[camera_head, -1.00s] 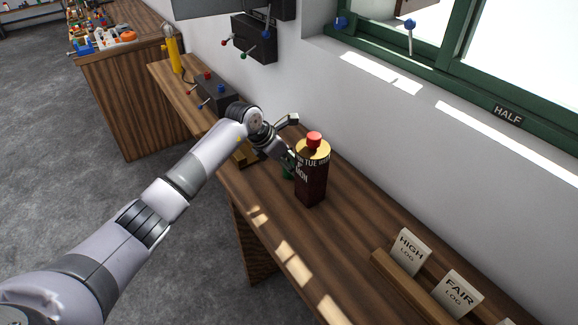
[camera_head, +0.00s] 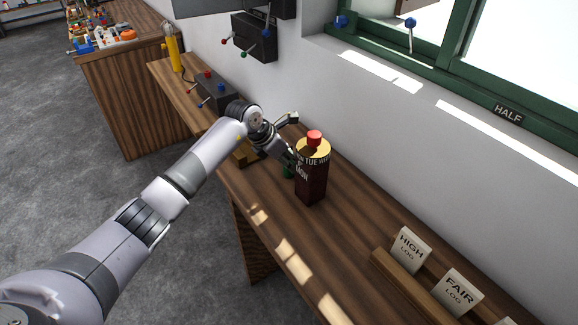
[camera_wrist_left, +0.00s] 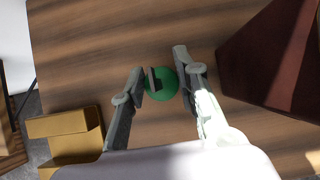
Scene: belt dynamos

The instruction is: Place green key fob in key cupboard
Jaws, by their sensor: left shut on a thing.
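The green key fob (camera_wrist_left: 163,84) shows in the left wrist view as a round green piece with a dark upright tab, between the fingers of my left gripper (camera_wrist_left: 163,76). In the head view my left gripper (camera_head: 287,158) is low over the wooden bench, and a bit of the green fob (camera_head: 287,171) shows below it. The gripper is shut on the fob; whether the fob touches the bench is unclear. I cannot make out a key cupboard in either view. My right gripper is not in view.
A dark red container (camera_head: 311,182) with a red cap stands close right of the left gripper. A wooden block (camera_wrist_left: 66,135) lies nearby. A card rack (camera_head: 405,284) stands at lower right, a black knobbed box (camera_head: 216,90) further back. The bench (camera_head: 290,225) front is clear.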

